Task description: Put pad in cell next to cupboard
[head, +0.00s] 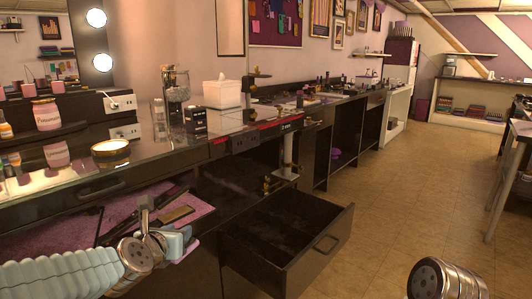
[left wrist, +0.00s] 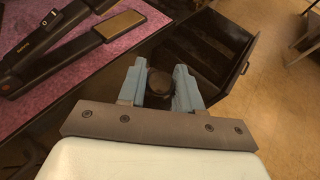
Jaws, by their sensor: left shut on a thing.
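My left gripper (head: 172,240) is over the pink mat at the counter's front left. In the left wrist view, its blue fingers (left wrist: 159,88) are shut on a small dark round thing (left wrist: 159,82), and I cannot tell whether this is the pad. The held thing is not clear in the head view. Open dark cells (head: 345,145) show under the counter beyond the drawer; I cannot tell which cupboard is meant.
An open, empty-looking black drawer (head: 318,258) juts out right of my left gripper. A flat iron (left wrist: 75,45) lies on the pink mat (left wrist: 75,95). A tissue box (head: 222,94) and jars stand on the counter. The tiled floor (head: 400,200) at right is clear.

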